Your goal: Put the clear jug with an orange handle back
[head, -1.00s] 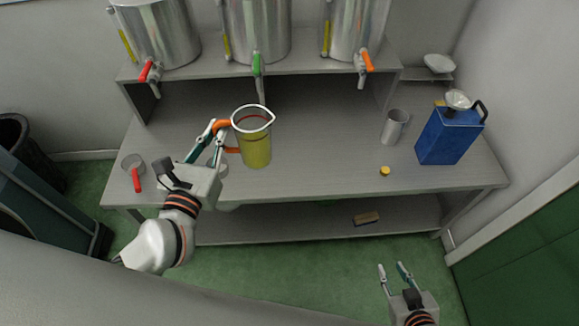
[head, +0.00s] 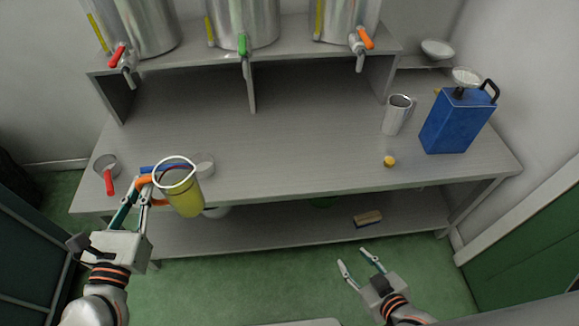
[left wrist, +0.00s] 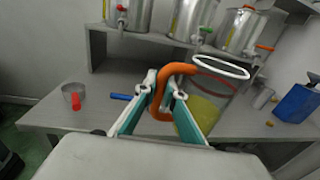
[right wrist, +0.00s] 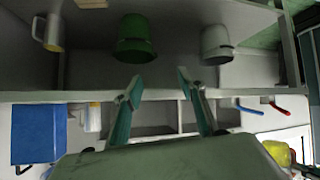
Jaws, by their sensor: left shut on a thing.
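The clear jug (head: 186,200) has an orange handle and a white rim, with yellow-green liquid inside. It hangs at the bench's front left edge, slightly tilted in the head view. My left gripper (head: 143,192) is shut on its orange handle, which also shows between the fingers in the left wrist view (left wrist: 163,92). The jug's body (left wrist: 205,110) is partly hidden behind the fingers there. My right gripper (head: 361,258) is open and empty, low in front of the bench. The right wrist view shows its fingers apart (right wrist: 160,85).
Three steel tanks with red, green (head: 242,44) and orange taps stand on the raised shelf. A red-handled cup (head: 107,168) and a blue-handled item (head: 152,168) are near the jug. A metal jug (head: 397,116), yellow cap (head: 389,161) and blue canister (head: 456,125) stand right. The bench middle (head: 290,140) is clear.

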